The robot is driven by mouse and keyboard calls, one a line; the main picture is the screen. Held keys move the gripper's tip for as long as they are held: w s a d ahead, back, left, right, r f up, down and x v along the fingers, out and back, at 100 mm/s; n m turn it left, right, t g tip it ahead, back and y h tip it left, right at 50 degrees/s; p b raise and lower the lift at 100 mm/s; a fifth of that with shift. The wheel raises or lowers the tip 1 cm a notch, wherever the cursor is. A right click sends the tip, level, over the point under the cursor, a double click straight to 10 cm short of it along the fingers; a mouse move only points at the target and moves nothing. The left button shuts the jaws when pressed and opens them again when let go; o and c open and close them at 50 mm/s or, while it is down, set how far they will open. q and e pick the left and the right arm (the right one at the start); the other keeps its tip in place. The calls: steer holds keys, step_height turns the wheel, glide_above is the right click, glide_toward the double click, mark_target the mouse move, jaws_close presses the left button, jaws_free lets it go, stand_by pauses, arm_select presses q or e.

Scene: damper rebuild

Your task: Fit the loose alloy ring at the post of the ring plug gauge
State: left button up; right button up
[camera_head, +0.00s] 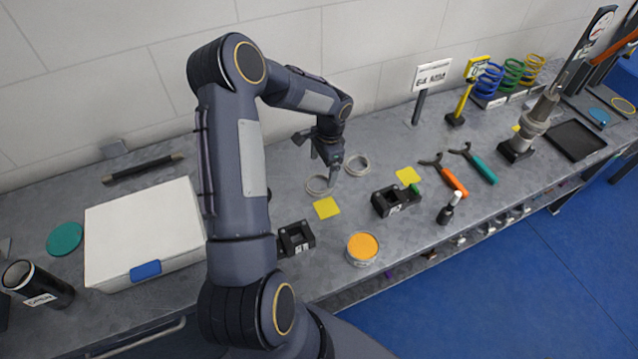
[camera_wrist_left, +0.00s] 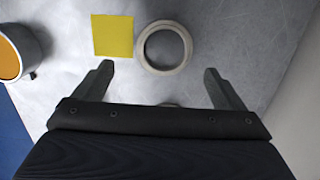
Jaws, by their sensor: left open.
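Two pale grey metal rings lie flat on the bench below my left gripper: the near ring (camera_head: 310,191) and the far ring (camera_head: 366,171). I cannot tell which is the loose alloy one. My left gripper (camera_head: 331,166) is open and empty above them, pointing down. In the left wrist view the open fingers (camera_wrist_left: 158,70) stand either side of a gap, and one whole ring (camera_wrist_left: 142,50) lies just beyond the tips. A sliver of another ring (camera_wrist_left: 168,104) shows at the gripper body's edge. I cannot pick out the ring plug gauge with certainty. My right gripper is out of view.
A yellow note (camera_head: 326,208) lies beside the near ring. Black blocks (camera_head: 295,239) (camera_head: 396,200), an orange-filled tin (camera_head: 362,248) and pliers (camera_head: 452,178) stand nearer the front and right. A white box (camera_head: 140,228) is at left. A sign (camera_head: 432,75) stands behind.

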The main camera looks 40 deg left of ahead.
mark_target(318, 186)
arm_select(q)
steer(key=f, duration=0.2)
steer(key=f+p, duration=0.1)
steer(key=f, duration=0.1)
steer(key=a+f, duration=0.1)
steer(key=f, duration=0.2)
steer(key=shift+s, duration=0.1)
steer(key=shift+r, duration=0.1)
steer(key=c, duration=1.1)
